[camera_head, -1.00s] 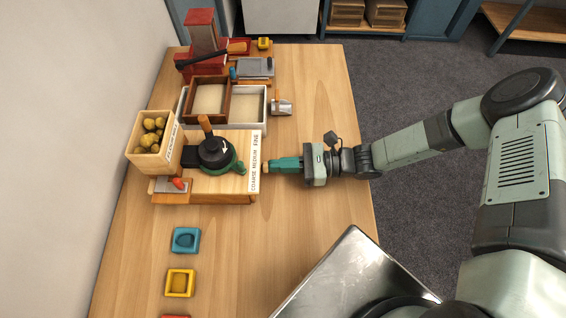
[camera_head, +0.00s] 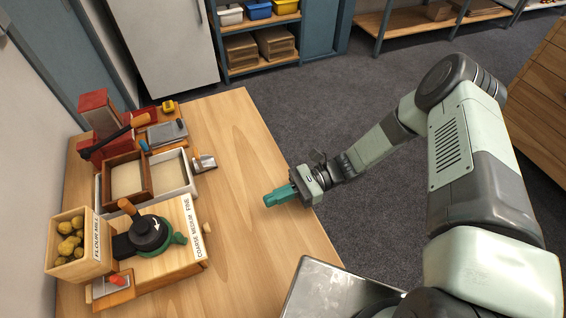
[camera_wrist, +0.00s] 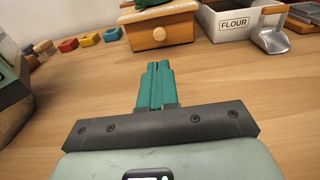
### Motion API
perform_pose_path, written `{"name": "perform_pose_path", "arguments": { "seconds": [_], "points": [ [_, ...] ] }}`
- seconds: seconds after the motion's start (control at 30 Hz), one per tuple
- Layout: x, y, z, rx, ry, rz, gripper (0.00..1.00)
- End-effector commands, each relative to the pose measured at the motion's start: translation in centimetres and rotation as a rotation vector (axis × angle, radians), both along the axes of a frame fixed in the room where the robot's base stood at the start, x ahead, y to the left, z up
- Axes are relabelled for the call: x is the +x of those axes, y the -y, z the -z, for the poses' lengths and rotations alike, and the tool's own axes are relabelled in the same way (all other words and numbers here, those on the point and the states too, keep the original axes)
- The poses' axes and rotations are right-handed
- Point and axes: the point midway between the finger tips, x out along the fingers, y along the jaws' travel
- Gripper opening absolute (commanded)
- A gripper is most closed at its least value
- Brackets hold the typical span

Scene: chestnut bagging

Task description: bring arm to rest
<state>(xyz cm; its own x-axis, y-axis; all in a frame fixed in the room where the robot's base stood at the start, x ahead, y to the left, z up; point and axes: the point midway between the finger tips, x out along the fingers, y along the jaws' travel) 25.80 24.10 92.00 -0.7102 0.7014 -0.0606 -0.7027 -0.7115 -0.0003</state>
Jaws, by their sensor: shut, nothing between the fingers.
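My gripper (camera_head: 268,202) has green fingers that are shut and empty. It hangs over the right edge area of the wooden table (camera_head: 232,215), apart from every object there. In the wrist view, the closed fingers of my gripper (camera_wrist: 158,68) point across bare wood toward the mill's wooden base (camera_wrist: 160,32). My arm reaches in from the right, bent at the elbow.
A metal surface (camera_head: 330,285) lies at the front. The table's right side is clear.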

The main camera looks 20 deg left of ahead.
Motion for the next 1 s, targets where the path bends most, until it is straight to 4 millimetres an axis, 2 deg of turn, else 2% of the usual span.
{"name": "perform_pose_path", "arguments": {
  "seconds": [0.23,0.37,0.47,0.7,0.83,1.0],
  "points": [
    [0.2,0.1,-0.2,-0.002,0.01,-0.003,0.0],
    [1.4,1.0,-1.9,-0.02,0.09,-0.035,0.0],
    [2.8,2.5,-4.5,-0.048,0.208,-0.085,0.0],
    [5.7,7.1,-12.3,-0.149,0.546,-0.215,0.0],
    [6.4,9.7,-16.7,-0.21,0.722,-0.276,0.0],
    [6.5,12.9,-22.5,-0.293,0.944,-0.345,0.0]
  ]
}}
